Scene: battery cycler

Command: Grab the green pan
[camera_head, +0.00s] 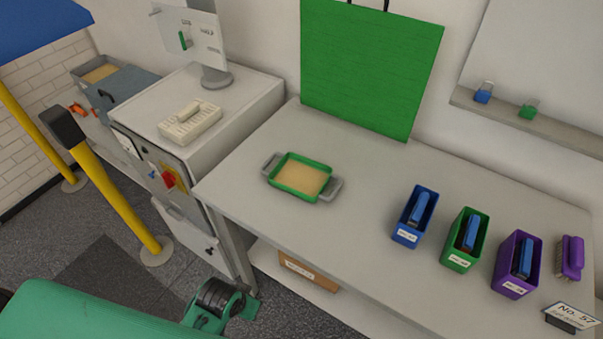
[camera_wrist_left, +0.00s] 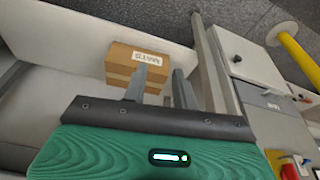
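The green pan (camera_head: 284,186) sits flat on the grey workbench (camera_head: 350,220), towards its left part. It is a shallow rectangular tray with a green rim, a tan inside and a grey handle at each short end. My left gripper shows in the left wrist view (camera_wrist_left: 159,75), with its two grey fingers apart and nothing between them. It points towards a cardboard box under the bench, away from the pan. The pan is not in the left wrist view. My right gripper is in neither view.
Blue (camera_head: 413,218), green (camera_head: 464,242) and purple (camera_head: 518,265) bins stand right of the pan, with a purple brush (camera_head: 570,257) beyond. A green board (camera_head: 368,70) stands behind. A grey cabinet (camera_head: 210,125) adjoins on the left. The cardboard box (camera_wrist_left: 139,65) is under the bench.

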